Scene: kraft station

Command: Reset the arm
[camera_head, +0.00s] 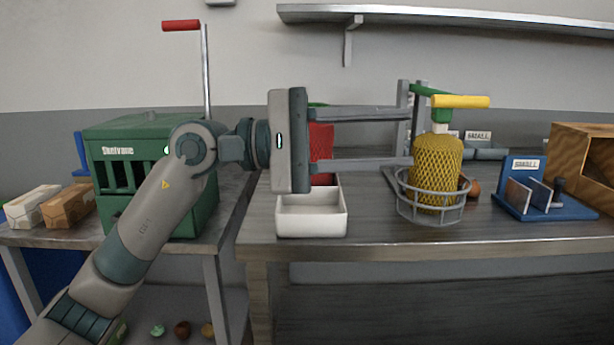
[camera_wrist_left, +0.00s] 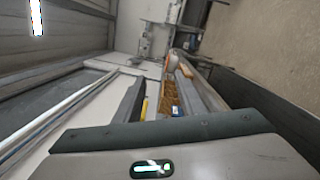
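My left arm comes in from the left in the head view. Its gripper (camera_head: 408,136) points right, level above the grey table, with its two long fingers wide apart, one above the other. Nothing is visibly held between them. The fingertips end just left of the yellow mesh bag, at about its upper part; I cannot tell the depth gap. In the left wrist view the gripper body fills the bottom and the two fingers (camera_wrist_left: 165,95) stand apart. My right gripper is in neither view.
A yellow mesh bag (camera_head: 437,165) stands in a grey wire ring (camera_head: 432,212) under a yellow-handled stand. A white bin (camera_head: 312,223) and a red mesh bag (camera_head: 321,145) are below and behind my gripper. A green machine (camera_head: 150,170) stands left, a blue holder (camera_head: 548,207) right.

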